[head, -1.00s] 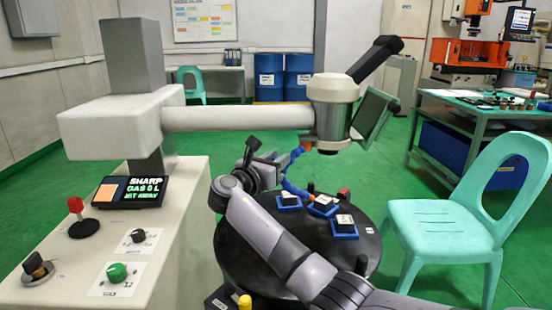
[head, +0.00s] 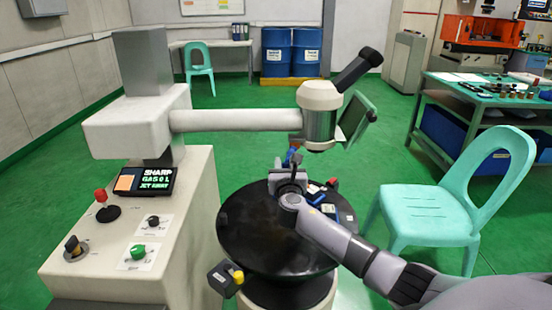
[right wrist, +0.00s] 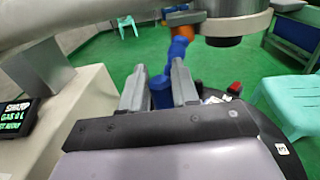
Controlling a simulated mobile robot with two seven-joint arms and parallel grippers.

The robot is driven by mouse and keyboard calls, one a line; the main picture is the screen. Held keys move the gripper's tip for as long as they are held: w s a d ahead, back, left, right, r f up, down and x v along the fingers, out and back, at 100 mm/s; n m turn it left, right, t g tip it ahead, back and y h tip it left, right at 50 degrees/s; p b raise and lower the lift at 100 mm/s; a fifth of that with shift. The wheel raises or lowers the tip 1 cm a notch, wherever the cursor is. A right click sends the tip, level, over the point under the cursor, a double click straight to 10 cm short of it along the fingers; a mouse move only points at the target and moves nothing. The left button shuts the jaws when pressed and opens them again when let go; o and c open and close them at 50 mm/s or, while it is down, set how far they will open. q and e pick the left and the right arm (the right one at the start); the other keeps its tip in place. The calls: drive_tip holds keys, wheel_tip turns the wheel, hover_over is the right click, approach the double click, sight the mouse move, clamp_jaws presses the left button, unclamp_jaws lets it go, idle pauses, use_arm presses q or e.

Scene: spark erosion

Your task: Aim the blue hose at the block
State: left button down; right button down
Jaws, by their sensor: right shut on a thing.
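The blue hose (head: 292,154) rises from the round black table below the white machine head. It is mostly hidden by my gripper in the head view. Small blocks on blue pads (head: 328,209) sit on the table right of the gripper, partly covered by my arm. Which is the block meant, I cannot tell. My left gripper is not in view.
A control console (head: 185,230) stands left, a turquoise chair (head: 430,215) right. A dark box with a yellow knob (head: 238,277) is at the table's front.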

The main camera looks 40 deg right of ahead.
drive_tip(key=shift+s+d+n+t+y, duration=0.4)
drive_tip(key=shift+s+n+y, duration=0.1)
drive_tip(key=shift+y, duration=0.2)
use_arm(q)
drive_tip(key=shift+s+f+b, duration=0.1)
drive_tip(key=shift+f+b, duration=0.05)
drive_tip(key=shift+b, duration=0.45)
use_arm(e)
drive_tip(key=n+y, duration=0.1)
drive_tip(key=y, duration=0.1)
drive_tip(key=s+d+n+t+y, duration=0.1)
drive_tip(key=d+n+t+y, duration=0.1)
drive_tip(key=y, duration=0.1)
drive_tip(key=shift+s+f+n+y, duration=0.15)
drive_tip(key=shift+s+n+y, duration=0.15)
drive_tip(key=shift+s+n, duration=0.1)
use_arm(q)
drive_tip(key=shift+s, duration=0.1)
use_arm(e)
drive_tip(key=c, duration=1)
unclamp_jaws()
drive_tip(key=shift+o, duration=0.2)
drive_tip(key=s+a, duration=0.1)
drive_tip(key=s, duration=0.6)
